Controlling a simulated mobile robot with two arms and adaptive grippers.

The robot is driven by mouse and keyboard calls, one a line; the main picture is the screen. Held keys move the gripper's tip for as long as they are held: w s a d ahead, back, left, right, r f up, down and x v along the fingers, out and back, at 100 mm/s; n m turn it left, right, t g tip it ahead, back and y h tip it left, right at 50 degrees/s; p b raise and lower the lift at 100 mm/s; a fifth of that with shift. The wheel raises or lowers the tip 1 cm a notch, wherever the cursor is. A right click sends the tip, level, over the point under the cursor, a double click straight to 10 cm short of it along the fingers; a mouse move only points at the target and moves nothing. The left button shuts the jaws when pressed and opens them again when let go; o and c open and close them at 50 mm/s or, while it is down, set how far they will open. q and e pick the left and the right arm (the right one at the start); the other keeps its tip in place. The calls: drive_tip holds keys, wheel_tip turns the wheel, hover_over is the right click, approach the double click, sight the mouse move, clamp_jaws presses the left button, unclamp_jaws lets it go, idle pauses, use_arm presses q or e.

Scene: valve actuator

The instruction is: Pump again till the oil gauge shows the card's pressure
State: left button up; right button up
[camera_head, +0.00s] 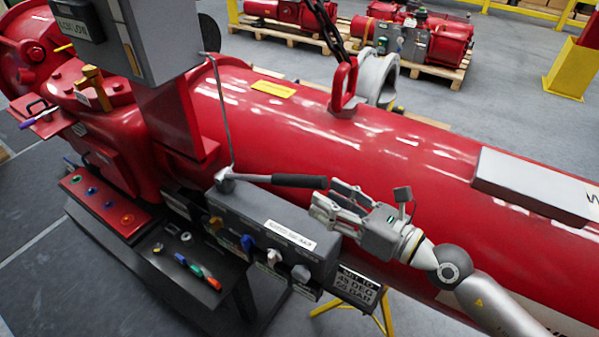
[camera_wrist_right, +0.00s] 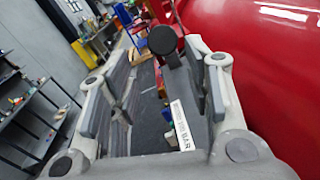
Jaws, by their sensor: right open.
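The pump lever with its black grip (camera_head: 285,181) lies nearly level above the grey hand pump box (camera_head: 262,225). My right gripper (camera_head: 332,199) is open, with its fingers just right of the grip's free end. In the right wrist view the round end of the grip (camera_wrist_right: 162,40) shows ahead, between the open fingers of the gripper (camera_wrist_right: 157,78); I see no contact. The dark card (camera_head: 357,286) hangs at the box's right end; its small lettering gives a DEG line and a BAR line. No oil gauge face can be made out. My left gripper is out of view.
The big red actuator cylinder (camera_head: 420,165) lies close behind my right gripper. A black tray (camera_head: 195,270) with small coloured tools and a red button panel (camera_head: 105,203) are at left. A chain hangs to the red lifting eye (camera_head: 344,88).

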sight(298, 181)
drive_tip(key=x, duration=0.1)
drive_tip(key=p+x, duration=0.1)
drive_tip(key=x, duration=0.1)
drive_tip(key=shift+w+a+r, duration=0.1)
drive_tip(key=shift+w+r, duration=0.15)
drive_tip(key=shift+w+a+f+p, duration=0.1)
drive_tip(key=shift+w+a+p, duration=0.15)
drive_tip(key=shift+w, duration=0.1)
drive_tip(key=shift+w+a+f+p, duration=0.1)
drive_tip(key=shift+w+a+p, duration=0.1)
drive_tip(key=shift+w, duration=0.2)
drive_tip(key=x, duration=0.3)
drive_tip(key=shift+a+f+p, duration=0.1)
drive_tip(key=shift+p, duration=0.3)
drive_tip(key=shift+w, duration=0.15)
drive_tip(key=shift+c, duration=0.3)
drive_tip(key=c, duration=1)
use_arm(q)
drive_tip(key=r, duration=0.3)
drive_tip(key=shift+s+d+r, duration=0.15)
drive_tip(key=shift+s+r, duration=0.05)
use_arm(e)
clamp_jaws()
drive_tip(key=shift+f, duration=0.1)
